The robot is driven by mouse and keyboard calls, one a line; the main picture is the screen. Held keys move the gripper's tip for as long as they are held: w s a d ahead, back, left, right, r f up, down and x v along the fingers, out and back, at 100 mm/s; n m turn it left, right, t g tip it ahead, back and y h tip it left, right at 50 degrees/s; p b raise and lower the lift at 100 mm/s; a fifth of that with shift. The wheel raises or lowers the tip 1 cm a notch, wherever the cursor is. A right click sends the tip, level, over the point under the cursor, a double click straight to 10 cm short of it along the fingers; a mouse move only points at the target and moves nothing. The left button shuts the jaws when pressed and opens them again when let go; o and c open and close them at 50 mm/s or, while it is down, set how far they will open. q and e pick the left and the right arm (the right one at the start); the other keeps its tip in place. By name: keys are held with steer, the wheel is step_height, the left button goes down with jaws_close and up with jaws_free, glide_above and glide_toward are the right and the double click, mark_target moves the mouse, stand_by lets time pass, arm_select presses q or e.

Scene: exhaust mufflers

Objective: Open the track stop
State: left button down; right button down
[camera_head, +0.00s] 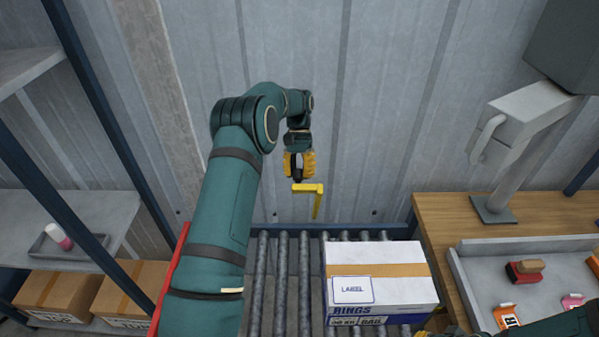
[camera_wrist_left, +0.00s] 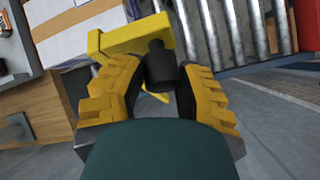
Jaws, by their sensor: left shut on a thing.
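The track stop (camera_head: 317,204) is a yellow L-shaped bar at the far end of the roller conveyor, near the wall. In the left wrist view its yellow arm (camera_wrist_left: 128,36) runs across the top to a dark cylindrical knob (camera_wrist_left: 160,66). My left gripper (camera_head: 299,174) is right above the bar's bend. Its yellow fingers are shut on the dark knob, one on each side, as seen in the left wrist view (camera_wrist_left: 160,78). My right gripper (camera_head: 438,326) shows only partly at the bottom edge, beside the box, and its jaw opening is hidden.
A white labelled box (camera_head: 378,260) sits on the conveyor rollers (camera_head: 282,262), right of my left arm. A wooden bench with a grey tray (camera_head: 484,285) is at right. A shelf with brown cartons (camera_head: 52,292) is at left. Rollers between arm and box are bare.

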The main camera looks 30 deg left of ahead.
arm_select(q)
steer(key=shift+s+a+f, duration=0.1)
steer(key=shift+a+f, duration=0.1)
steer(key=c, duration=0.9)
jaws_free()
steer(key=shift+o, duration=1.4)
steer(key=shift+a, duration=0.1)
steer(key=shift+r, duration=0.2)
steer(key=v, duration=0.7)
